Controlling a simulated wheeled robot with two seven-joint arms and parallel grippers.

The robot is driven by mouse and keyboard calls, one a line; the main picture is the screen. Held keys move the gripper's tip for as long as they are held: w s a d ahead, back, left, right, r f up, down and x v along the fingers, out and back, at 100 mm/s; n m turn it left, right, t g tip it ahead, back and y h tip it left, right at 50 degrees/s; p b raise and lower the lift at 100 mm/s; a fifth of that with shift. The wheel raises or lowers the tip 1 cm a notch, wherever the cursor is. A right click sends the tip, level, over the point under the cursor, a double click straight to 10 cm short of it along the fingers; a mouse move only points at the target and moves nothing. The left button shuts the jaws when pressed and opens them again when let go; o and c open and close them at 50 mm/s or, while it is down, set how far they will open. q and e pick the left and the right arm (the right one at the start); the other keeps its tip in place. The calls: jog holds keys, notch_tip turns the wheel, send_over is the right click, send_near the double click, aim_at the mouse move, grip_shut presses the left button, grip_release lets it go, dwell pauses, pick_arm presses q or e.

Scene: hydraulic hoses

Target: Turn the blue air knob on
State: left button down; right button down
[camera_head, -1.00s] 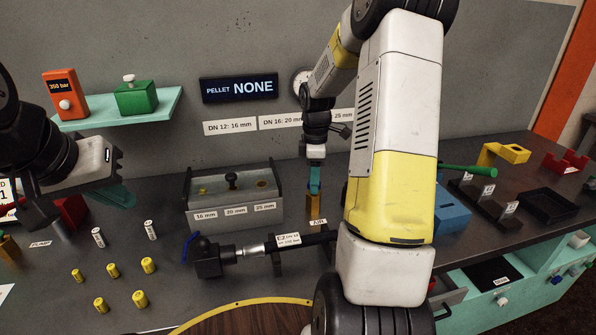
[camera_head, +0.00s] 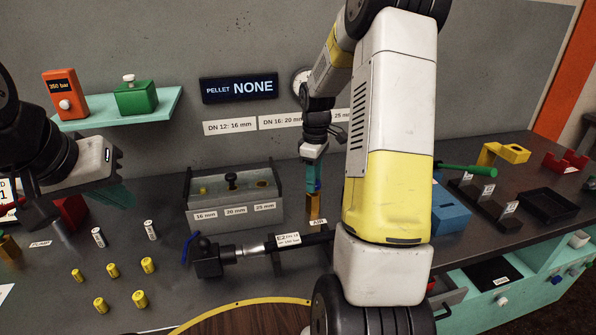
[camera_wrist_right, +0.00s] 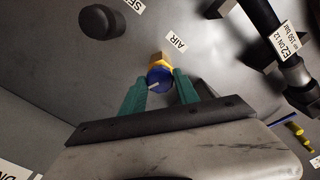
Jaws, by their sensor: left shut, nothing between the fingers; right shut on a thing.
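The blue air knob (camera_wrist_right: 159,78) sits on a brass fitting (camera_wrist_right: 161,59) beside the AIR label in the right wrist view. A white mark shows on its face. My right gripper (camera_wrist_right: 162,80) has its teal fingers on either side of the knob, shut on it. In the head view the right gripper (camera_head: 314,186) points down at the brass post (camera_head: 313,208), with a little blue showing at its fingertips. My left gripper (camera_head: 122,195) is at the far left above the bench, shut and empty; its fingers are partly seen.
Several yellow pellets (camera_head: 140,299) stand on the bench at the left. A blue block (camera_head: 452,212) is at the right.

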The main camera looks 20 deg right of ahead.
jog(key=m, duration=1.3)
jog(key=shift+m, duration=0.3)
jog(key=shift+r, duration=0.1)
dwell(0.3)
jog(key=c, duration=0.9)
grip_release()
notch_tip(320, 180, up, 8)
jog(key=shift+f, duration=0.15)
